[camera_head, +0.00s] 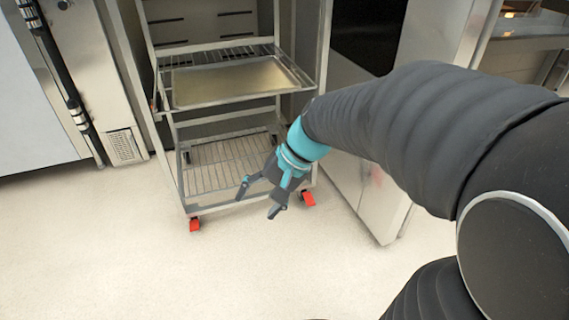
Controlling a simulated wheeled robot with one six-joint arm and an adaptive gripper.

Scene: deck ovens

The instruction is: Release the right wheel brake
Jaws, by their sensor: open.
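A metal rack trolley (184,165) stands at the upper middle, with a red brake pedal at each front foot. The right wheel brake (308,198) is a red pedal at the foot of the right front post. The left wheel brake (195,224) is a red pedal at the left front foot. My gripper (258,204) is open and empty, with its two fingers pointing down and to the left. In the picture it is just left of the right brake pedal, in front of the rack's lowest shelf. I see no contact with the pedal. The right wheel itself is mostly hidden.
A baking tray (228,84) lies on the rack's upper shelf. Steel oven cabinets (385,215) stand close on the right, and a pale cabinet (35,95) with a dark handle stands on the left. The light floor (110,260) in front is clear.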

